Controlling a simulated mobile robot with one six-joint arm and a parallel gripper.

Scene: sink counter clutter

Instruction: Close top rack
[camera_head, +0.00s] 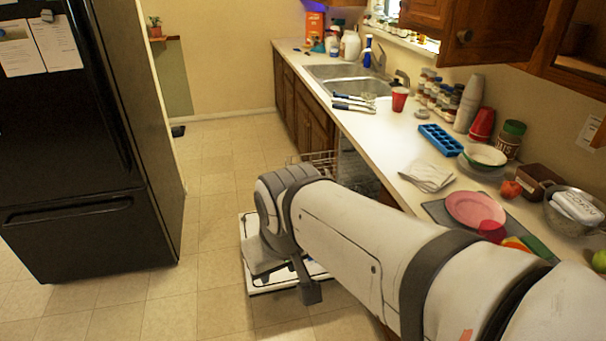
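The top rack (318,160) is a wire rack, pulled out from the dishwasher (352,165) under the counter. Only its far part shows; my arm hides the rest. The dishwasher door (249,232) is folded down low over the floor, with its white edge showing around my gripper. My gripper (285,285) points downward above the door, on the near side of the visible part of the rack. Its two fingers are apart, and I see nothing between them. I cannot tell whether it touches the rack.
The counter (385,135) on the right holds a sink (350,82), a blue ice tray (440,140), a folded cloth (428,176), a pink plate (475,208) and other clutter. A black fridge (80,140) stands on the left. The tiled floor (215,190) between is clear.

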